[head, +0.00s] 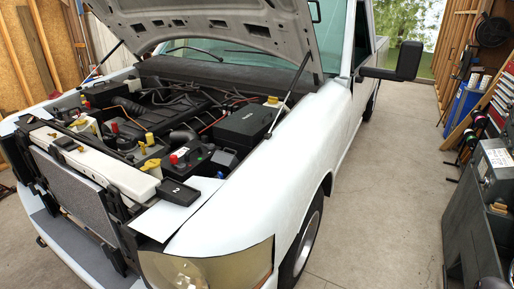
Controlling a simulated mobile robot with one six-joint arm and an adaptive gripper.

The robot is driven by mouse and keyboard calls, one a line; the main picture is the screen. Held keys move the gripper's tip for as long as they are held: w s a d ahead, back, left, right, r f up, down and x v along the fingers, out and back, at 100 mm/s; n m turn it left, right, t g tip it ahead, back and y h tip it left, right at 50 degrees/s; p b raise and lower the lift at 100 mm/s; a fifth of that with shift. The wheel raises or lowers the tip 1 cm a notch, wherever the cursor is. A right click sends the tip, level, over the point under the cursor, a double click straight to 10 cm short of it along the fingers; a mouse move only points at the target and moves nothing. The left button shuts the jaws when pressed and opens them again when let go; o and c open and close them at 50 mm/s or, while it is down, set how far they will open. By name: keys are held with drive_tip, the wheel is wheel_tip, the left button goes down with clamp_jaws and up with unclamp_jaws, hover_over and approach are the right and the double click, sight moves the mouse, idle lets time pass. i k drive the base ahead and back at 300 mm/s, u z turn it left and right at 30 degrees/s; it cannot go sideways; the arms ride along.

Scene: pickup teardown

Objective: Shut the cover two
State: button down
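A small flat black block marked "2" (180,192) shows in the head view at the front corner of the engine bay. It lies on or just above a white panel (170,215), in front of the black battery (190,158) with a red terminal cap. I cannot tell whether this block is the cover itself or whether it is open or shut. A larger black box (245,125) with a lid sits further back beside the fender; its top looks closed. My gripper is not in view.
The raised hood (215,22) and its prop rod (290,92) hang over the bay. The white fender (300,130) borders it on the right. A side mirror (405,62) juts out.

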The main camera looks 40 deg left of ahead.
sight(220, 159)
drive_tip(key=z, duration=0.35)
drive_tip(key=k, duration=1)
drive_tip(key=u, duration=1.45)
drive_tip(key=i, duration=0.9)
drive_tip(key=z, duration=0.15)
